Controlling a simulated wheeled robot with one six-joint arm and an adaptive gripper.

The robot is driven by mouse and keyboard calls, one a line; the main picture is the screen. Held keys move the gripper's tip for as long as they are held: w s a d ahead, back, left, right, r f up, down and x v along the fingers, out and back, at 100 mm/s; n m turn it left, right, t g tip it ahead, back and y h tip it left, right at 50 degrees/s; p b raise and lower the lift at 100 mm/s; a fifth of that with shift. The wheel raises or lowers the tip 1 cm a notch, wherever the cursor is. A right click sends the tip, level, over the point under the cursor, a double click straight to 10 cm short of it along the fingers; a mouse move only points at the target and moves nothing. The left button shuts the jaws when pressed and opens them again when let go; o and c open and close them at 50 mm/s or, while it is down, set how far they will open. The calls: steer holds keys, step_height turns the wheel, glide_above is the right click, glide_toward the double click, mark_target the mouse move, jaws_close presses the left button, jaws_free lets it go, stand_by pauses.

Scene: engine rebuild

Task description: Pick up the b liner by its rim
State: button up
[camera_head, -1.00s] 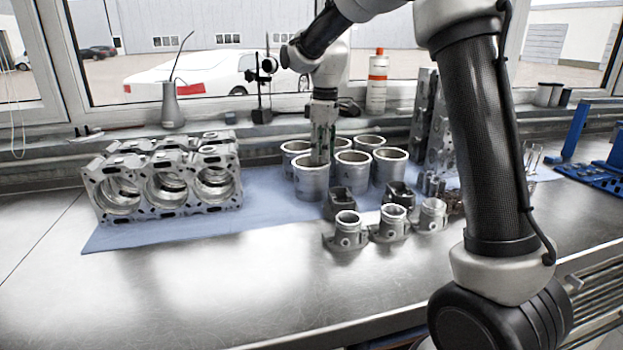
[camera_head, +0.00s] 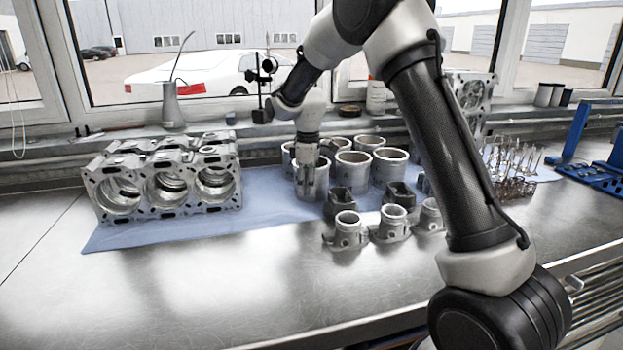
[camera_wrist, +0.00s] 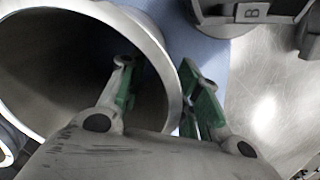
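The grey metal liner at the front left of the group (camera_head: 312,184) stands upright on the blue mat; its round rim (camera_wrist: 172,90) fills the left of the wrist view. No letter is readable on it. My gripper (camera_head: 306,166) is at this rim. In the wrist view, my gripper (camera_wrist: 157,72) is open, with one green-padded finger inside the bore and the other outside, the wall between them. A gap shows between the outer finger and the rim; contact at the inner finger cannot be told.
Other liners (camera_head: 390,166) stand close behind and to the right. Smaller castings (camera_head: 346,232) stand in front right. An engine block (camera_head: 165,185) is at left. The front of the steel bench (camera_head: 220,290) is clear.

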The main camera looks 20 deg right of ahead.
jaws_close()
steer(key=shift+r, duration=0.1)
step_height(320, 180, up, 21)
stand_by(2.0)
